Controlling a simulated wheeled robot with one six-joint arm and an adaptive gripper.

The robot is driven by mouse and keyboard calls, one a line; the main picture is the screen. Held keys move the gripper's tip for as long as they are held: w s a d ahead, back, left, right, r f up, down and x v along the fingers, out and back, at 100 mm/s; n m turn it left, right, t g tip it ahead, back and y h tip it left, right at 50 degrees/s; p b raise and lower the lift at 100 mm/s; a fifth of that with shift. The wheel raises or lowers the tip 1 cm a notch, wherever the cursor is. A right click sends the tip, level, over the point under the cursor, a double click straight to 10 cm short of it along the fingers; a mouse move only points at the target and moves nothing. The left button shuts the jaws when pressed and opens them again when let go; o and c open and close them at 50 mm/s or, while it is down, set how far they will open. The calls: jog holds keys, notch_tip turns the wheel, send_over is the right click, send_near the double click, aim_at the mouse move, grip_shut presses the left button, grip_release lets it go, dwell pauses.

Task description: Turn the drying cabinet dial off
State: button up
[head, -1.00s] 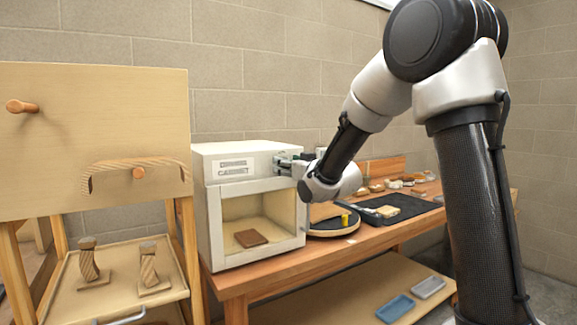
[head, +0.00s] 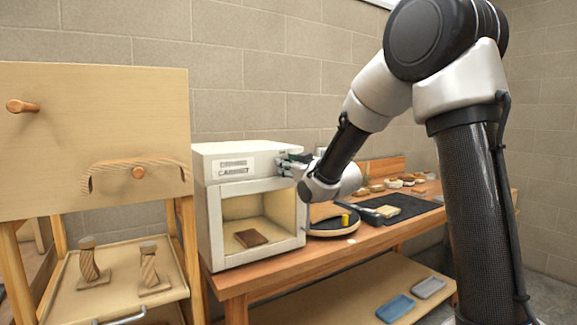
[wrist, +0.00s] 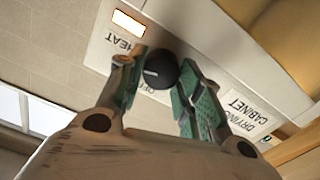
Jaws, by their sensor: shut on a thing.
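The drying cabinet (head: 208,230) is a white box with an open-looking front window, standing on the wooden bench. Its black round dial (wrist: 160,70) shows in the wrist view, with a short white mark pointing toward picture left. A partly covered label reading "OF…" lies just below the dial, and a "HEAT" label lies to its upper left. My gripper (wrist: 158,84) has its green-padded fingers on either side of the dial, shut on it. In the head view my gripper (head: 284,164) is at the upper right of the cabinet's front; the dial is hidden there.
A brown block (head: 251,238) lies inside the cabinet. A pale rectangular panel (wrist: 128,22) sits above the "HEAT" label. A round board (head: 330,230) and black mat (head: 405,208) lie right of the cabinet.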

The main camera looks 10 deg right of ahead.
jog(key=shift+n, duration=1.3)
jog(key=o, duration=1)
jog(key=shift+o, duration=0.2)
